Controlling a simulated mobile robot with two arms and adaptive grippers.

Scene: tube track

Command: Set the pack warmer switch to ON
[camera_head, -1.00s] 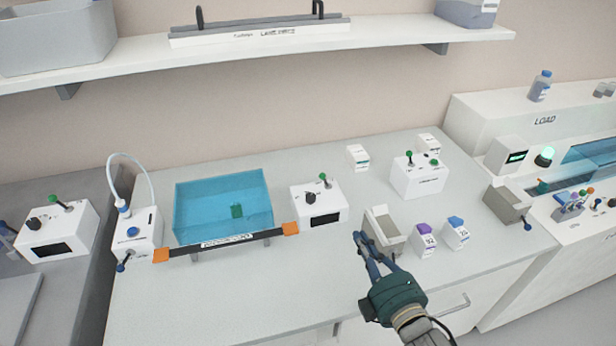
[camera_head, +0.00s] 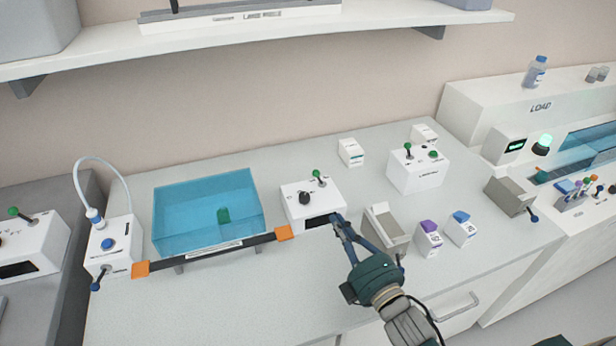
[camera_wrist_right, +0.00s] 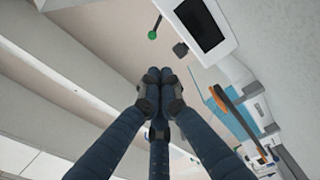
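Several white control boxes have green-tipped toggle switches, and I cannot read which is the pack warmer. The middle box (camera_head: 296,212) has a black knob, a dark display and a green-tipped lever (camera_head: 317,175) on top. It shows in the right wrist view (camera_wrist_right: 229,50) too, its lever with the green tip (camera_wrist_right: 152,35) beyond my fingers. Another switch box (camera_head: 420,177) stands at the right back, and a third (camera_head: 45,248) at the far left. My right gripper (camera_head: 337,219) is at the middle box's front right corner. Its fingers are together and empty (camera_wrist_right: 156,72). My left gripper is not in view.
A blue water bath (camera_head: 170,220) with an orange-ended bar in front stands left of the middle box. A grey-white holder (camera_head: 388,230) and small packs with purple (camera_head: 429,227) and blue (camera_head: 461,217) tops are close right of my gripper. The front bench is clear.

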